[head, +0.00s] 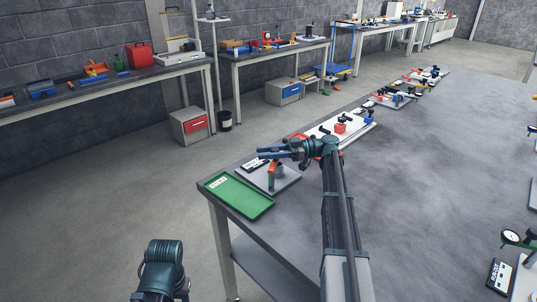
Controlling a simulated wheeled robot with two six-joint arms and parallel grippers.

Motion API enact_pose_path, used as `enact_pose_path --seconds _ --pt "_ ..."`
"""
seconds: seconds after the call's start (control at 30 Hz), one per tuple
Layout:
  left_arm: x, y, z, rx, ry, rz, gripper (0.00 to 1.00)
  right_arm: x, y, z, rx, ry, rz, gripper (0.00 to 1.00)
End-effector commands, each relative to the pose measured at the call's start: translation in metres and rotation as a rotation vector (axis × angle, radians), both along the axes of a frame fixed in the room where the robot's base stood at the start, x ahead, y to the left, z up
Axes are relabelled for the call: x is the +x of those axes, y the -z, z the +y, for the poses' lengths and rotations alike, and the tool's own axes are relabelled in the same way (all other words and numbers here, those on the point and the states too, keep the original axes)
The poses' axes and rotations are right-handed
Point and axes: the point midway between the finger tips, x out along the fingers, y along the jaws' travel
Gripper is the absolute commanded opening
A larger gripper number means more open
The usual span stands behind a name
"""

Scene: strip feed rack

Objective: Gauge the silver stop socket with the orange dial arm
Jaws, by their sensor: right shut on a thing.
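My right gripper (268,154) reaches left over a small grey board (287,181) at the table's near left corner. It is shut on what looks like the orange dial arm (271,177), whose orange part shows just below the fingers. The contact itself is too small to see clearly.
A green tray (221,200) lies left of the board on the grey table (430,170). Several other fixture boards line the far edge, including a white one (353,133). A dial gauge (513,238) stands at the right edge. The table's middle is clear.

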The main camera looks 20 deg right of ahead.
Motion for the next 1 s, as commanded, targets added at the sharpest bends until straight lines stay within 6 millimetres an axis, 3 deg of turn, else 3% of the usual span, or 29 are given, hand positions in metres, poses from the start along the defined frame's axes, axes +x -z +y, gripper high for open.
enact_pose_path --seconds 0.3,0.33,0.5,0.83,1.0 --pt "0.000 0.000 0.000 0.000 0.000 0.000 0.50 0.001 0.000 0.001 0.001 -0.001 0.000 0.00" --pt "0.000 0.000 0.000 0.000 0.000 0.000 0.50 0.001 -0.001 0.001 0.001 -0.001 0.000 0.38" --pt "0.000 0.000 0.000 0.000 0.000 0.000 0.50 0.001 0.000 0.001 0.001 -0.001 0.000 0.67" --pt "0.000 0.000 0.000 0.000 0.000 0.000 0.50 0.000 0.000 -0.003 0.001 0.000 0.000 0.67" --pt "0.000 0.000 0.000 0.000 0.000 0.000 0.50 -0.004 0.000 -0.025 0.001 0.001 0.000 0.67"
